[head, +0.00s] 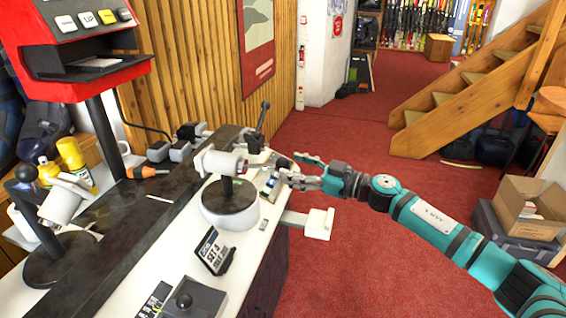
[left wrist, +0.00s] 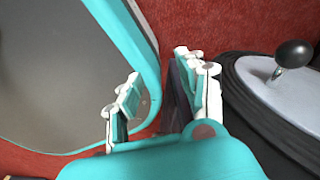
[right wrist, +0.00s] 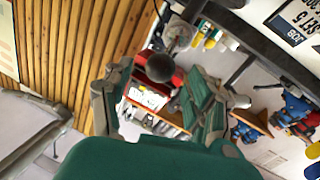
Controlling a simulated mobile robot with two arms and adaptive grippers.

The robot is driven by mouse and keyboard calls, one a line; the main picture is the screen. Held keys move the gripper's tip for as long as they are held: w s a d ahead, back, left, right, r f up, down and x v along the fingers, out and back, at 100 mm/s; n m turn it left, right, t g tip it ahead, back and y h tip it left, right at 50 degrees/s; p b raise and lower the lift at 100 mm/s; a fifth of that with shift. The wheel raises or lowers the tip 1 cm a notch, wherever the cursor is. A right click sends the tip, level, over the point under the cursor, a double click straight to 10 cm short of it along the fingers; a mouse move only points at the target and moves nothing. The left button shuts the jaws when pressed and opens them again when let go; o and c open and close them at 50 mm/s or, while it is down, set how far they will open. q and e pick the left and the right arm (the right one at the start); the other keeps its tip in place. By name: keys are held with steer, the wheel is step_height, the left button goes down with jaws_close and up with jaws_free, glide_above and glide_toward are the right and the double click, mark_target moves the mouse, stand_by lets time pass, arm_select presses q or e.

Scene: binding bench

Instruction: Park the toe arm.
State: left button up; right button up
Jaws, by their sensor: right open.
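A dark lever with a black ball knob (head: 265,106) stands at the far end of the bench; I take it for the toe arm, though no label shows. It leans up and slightly right. My right gripper (head: 298,172) is open and empty, to the right of and nearer than the lever, beside a white cylindrical clamp head (head: 222,163). In the right wrist view, a dark ball (right wrist: 160,67) shows between the spread fingers, apart from them. My left gripper (left wrist: 165,98) shows only in its wrist view, fingers apart with nothing between them.
A red button machine (head: 75,45) stands at the left. A sign (head: 213,252) and a black-knobbed box (head: 183,300) sit on the near bench. A white ledge (head: 318,224) juts out right. Red carpet lies open beyond. The left wrist view shows a knobbed grey disc (left wrist: 262,98).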

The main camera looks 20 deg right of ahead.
mark_target(283, 162)
steer(key=shift+x, duration=1.9)
jaws_close()
